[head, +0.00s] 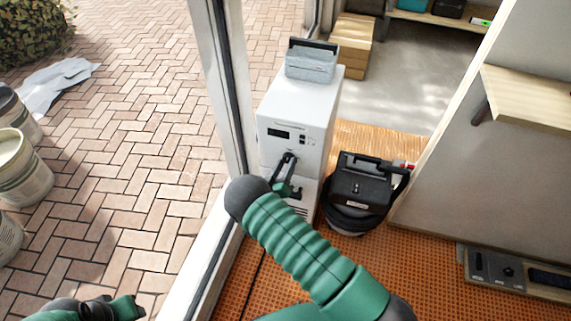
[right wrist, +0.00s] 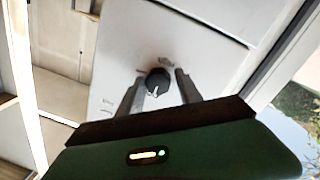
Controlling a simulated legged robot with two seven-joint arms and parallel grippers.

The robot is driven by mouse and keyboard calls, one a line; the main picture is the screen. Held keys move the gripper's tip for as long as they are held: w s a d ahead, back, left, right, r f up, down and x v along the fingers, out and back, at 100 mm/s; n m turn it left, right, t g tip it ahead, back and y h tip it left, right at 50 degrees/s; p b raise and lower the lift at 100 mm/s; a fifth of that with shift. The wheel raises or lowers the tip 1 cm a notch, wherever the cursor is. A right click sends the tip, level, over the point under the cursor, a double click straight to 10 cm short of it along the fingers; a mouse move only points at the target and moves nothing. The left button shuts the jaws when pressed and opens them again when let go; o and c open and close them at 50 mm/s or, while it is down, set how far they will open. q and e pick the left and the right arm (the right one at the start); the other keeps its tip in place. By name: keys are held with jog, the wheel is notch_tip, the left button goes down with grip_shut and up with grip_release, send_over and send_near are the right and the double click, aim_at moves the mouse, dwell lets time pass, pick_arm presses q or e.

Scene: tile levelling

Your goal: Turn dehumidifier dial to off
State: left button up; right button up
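The dehumidifier (head: 298,112) is a white upright box with a dark display on its front. My right gripper (head: 288,160) is at its front, below the display. In the right wrist view the dial (right wrist: 157,81) is a round black knob with a white pointer line, on the white panel (right wrist: 200,45). The right gripper's two fingers (right wrist: 162,84) are apart, one on each side of the dial, with a gap visible on both sides. The gripper hides the dial in the head view. Part of my left arm's end shows at the lower left; its fingers are not clear.
A grey box (head: 311,62) sits on top of the dehumidifier. A black vacuum-like machine (head: 360,187) stands close on its right. A door frame (head: 222,90) runs along its left. Buckets (head: 22,172) stand on the brick paving. A wooden shelf (head: 530,98) is at the right.

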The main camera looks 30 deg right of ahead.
jog(key=shift+o, duration=1.5)
jog(key=shift+w+r, duration=0.1)
jog(key=shift+r, duration=0.05)
jog(key=shift+s+a, duration=0.25)
jog(key=shift+a, duration=0.1)
jog(key=p+v, duration=0.3)
jog(key=v, duration=1.3)
